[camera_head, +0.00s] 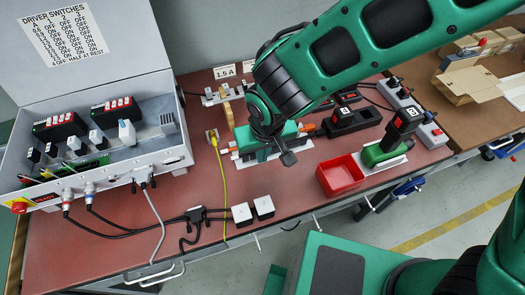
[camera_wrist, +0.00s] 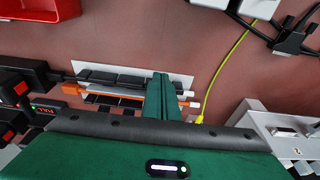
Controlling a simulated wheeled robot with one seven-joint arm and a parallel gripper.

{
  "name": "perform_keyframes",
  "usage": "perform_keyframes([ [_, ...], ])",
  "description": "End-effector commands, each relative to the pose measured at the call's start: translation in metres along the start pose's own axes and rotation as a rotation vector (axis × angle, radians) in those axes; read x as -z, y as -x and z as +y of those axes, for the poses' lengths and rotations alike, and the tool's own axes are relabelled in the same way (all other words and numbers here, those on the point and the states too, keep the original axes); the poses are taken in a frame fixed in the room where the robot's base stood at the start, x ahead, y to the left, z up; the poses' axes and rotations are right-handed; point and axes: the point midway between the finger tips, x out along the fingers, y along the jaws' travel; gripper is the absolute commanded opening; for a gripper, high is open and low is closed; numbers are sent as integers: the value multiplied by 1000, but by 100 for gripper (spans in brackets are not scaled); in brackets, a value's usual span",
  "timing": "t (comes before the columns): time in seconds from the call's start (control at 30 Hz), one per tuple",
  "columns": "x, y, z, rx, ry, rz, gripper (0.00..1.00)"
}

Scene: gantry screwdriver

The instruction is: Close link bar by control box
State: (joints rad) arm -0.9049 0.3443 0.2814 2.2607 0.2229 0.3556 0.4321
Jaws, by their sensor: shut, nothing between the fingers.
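My gripper (camera_wrist: 161,78) is shut and empty. Its green fingers reach over a white plate (camera_wrist: 185,80) carrying black blocks (camera_wrist: 120,78) and long thin bars. An orange bar (camera_wrist: 95,91) runs along the blocks to the left of the fingers; pale bar ends (camera_wrist: 188,102) stick out on their right, the control box side. Whether the fingers touch a bar I cannot tell. In the head view the gripper's body covers most of the plate (camera_head: 303,145), with orange (camera_head: 306,127) showing at its right. The open grey control box (camera_head: 120,165) stands left; its corner shows in the wrist view (camera_wrist: 285,125).
A red bin (camera_head: 340,175) and a green tool stand (camera_head: 385,153) lie to the right of the plate. A yellow cable (camera_head: 222,180) runs past its left side. Bare red bench top is left of the bin.

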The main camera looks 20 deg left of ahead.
Motion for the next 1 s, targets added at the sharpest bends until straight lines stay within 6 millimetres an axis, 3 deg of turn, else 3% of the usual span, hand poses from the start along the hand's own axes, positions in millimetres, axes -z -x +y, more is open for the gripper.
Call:
perform_keyframes([
  [0.57, 4, 19, 0, 1, 0, 1, 0],
  [0.83, 12, 58, 1, 2, -3, 4, 0],
  [1.0, -1, 86, 1, 1, 0, 3, 0],
])
